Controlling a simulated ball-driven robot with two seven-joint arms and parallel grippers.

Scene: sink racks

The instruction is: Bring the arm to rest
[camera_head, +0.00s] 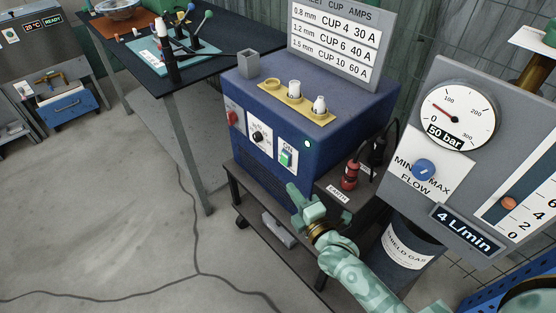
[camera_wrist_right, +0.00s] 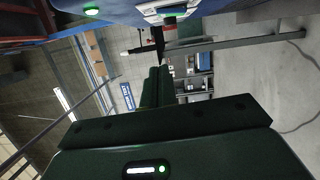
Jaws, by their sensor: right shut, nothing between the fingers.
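My right gripper (camera_head: 293,190) is in front of the lower right part of the blue welding machine (camera_head: 262,185), just below its green switch (camera_head: 287,158). Its fingers are shut with nothing between them. In the right wrist view the two dark fingers (camera_wrist_right: 156,80) lie together and point toward the open room. Whether the gripper touches the machine cannot be told. My right arm (camera_head: 352,273) comes in from the lower right. My left gripper is not in view.
The machine stands on a dark cart (camera_head: 262,218) with cups on a yellow strip (camera_head: 297,103) on top. A gauge panel (camera_head: 418,140) and a gas cylinder (camera_head: 402,250) crowd the right. A workbench (camera_head: 190,75) stands behind left. The floor at left is clear except for a cable.

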